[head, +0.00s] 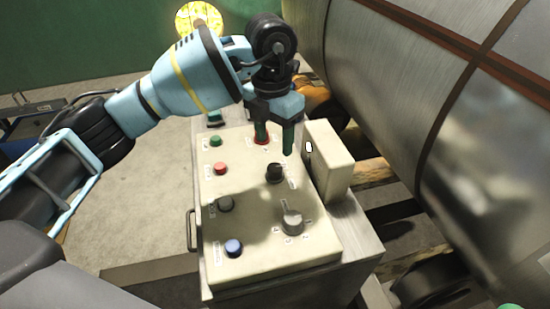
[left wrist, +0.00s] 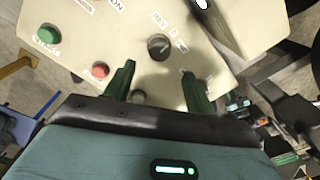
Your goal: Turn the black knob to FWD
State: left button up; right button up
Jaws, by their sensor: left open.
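The black knob (head: 274,172) is on the upper right part of a cream control panel (head: 265,200). Small labels lie around it, too small to read in the head view. My left gripper (head: 275,146) is open, with its two green fingers pointing down over the panel, just behind the knob. In the left wrist view the black knob (left wrist: 158,47) lies ahead of the open left gripper (left wrist: 159,70), roughly centred between the fingertips, and nothing is held. Contact with the panel cannot be told.
A grey knob (head: 292,222) sits nearer on the panel. Green (head: 216,141), red (head: 221,168), dark (head: 226,203) and blue (head: 233,247) buttons line its left side. A cream box (head: 330,157) stands close on the right, beside a large metal cylinder (head: 400,90).

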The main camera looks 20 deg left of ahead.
aim_at(275, 167)
pick_arm(q)
jog(key=shift+f, duration=0.5)
notch_tip(275, 167, down, 6)
jog(key=shift+r, duration=0.1)
jog(key=shift+f, duration=0.5)
pick_arm(e)
jog(key=shift+w, duration=0.35)
pick_arm(q)
jog(key=c, duration=1)
pick_arm(e)
jog(key=shift+s, duration=0.35)
